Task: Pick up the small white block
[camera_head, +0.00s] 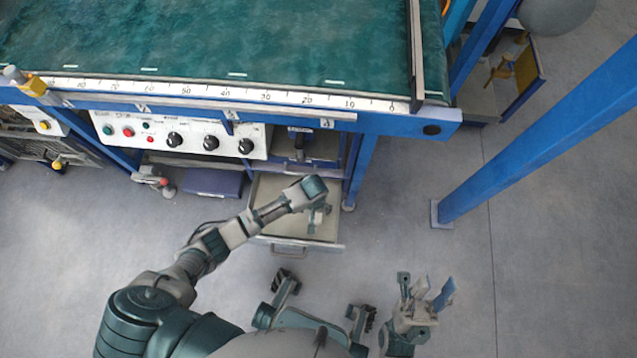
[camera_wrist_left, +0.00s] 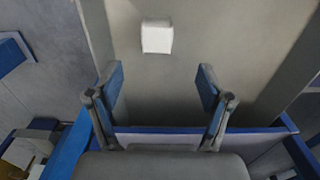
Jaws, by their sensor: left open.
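The small white block (camera_wrist_left: 157,37) lies on the grey bottom of the open drawer, near the top middle of the left wrist view. In the head view I cannot make the block out; my left arm and gripper cover part of the drawer (camera_head: 265,190). My left gripper (camera_head: 318,217) is over the drawer. In the left wrist view its two fingers (camera_wrist_left: 160,85) are spread and empty, and the block shows beyond the fingertips, apart from them. My right gripper (camera_head: 424,291) is open and empty above the floor at the lower right of the head view.
The drawer sits under a blue-framed table with a green top (camera_head: 230,40). A control panel (camera_head: 180,134) with knobs and buttons is left of the drawer. A blue post (camera_head: 540,140) stands at the right. The floor between the post and the drawer is clear.

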